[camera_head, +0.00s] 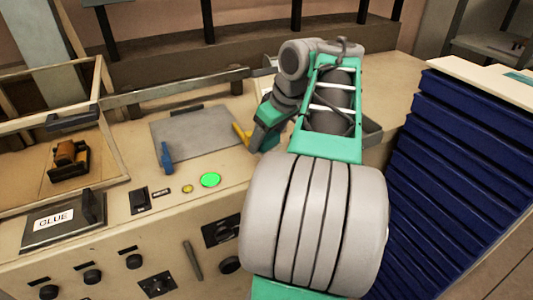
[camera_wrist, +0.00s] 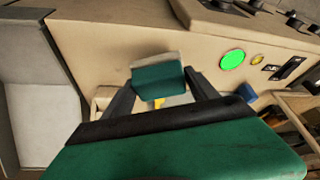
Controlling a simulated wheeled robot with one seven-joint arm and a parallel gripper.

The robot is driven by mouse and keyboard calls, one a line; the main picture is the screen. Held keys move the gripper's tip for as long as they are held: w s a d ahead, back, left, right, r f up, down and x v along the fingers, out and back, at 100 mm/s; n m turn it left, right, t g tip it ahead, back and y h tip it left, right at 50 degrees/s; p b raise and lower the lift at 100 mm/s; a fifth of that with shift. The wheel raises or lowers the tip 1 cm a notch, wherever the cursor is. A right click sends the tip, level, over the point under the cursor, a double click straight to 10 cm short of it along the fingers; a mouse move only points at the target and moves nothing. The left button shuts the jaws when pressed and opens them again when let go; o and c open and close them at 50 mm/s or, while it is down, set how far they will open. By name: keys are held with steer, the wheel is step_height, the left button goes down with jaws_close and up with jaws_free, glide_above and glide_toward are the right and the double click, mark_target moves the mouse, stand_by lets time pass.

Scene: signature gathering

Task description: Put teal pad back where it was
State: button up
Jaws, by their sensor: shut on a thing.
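In the wrist view the teal pad (camera_wrist: 158,78) is a small teal block with a pale beige upper part. It sits between the fingertips of my gripper (camera_wrist: 160,86), which is shut on it. In the head view my gripper (camera_head: 258,138) is over the right side of the grey plate on the bench, beside a yellow piece (camera_head: 242,134). I cannot make out the pad there, behind my wrist and arm. Whether the pad touches anything below it is not clear.
The grey plate (camera_head: 195,134) has a blue handle-like piece (camera_head: 167,155) at its left. A lit green button (camera_head: 210,180) is in front. A glue box (camera_head: 62,219) and an open frame (camera_head: 30,190) stand left. A blue ribbed stack (camera_head: 455,170) rises right, near my arm.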

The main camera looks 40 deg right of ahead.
mark_target(266, 147)
steer(key=x, duration=0.2)
steer(key=b+x, duration=0.1)
steer(key=shift+s+d+f, duration=0.2)
steer(key=shift+s+d, duration=0.05)
steer(key=shift+f, duration=0.3)
steer(key=shift+f, duration=0.2)
steer(key=o, duration=1.5)
steer(key=shift+c, duration=0.2)
steer(key=p+v, duration=0.5)
steer(key=v, duration=0.7)
steer(key=shift+r, duration=0.2)
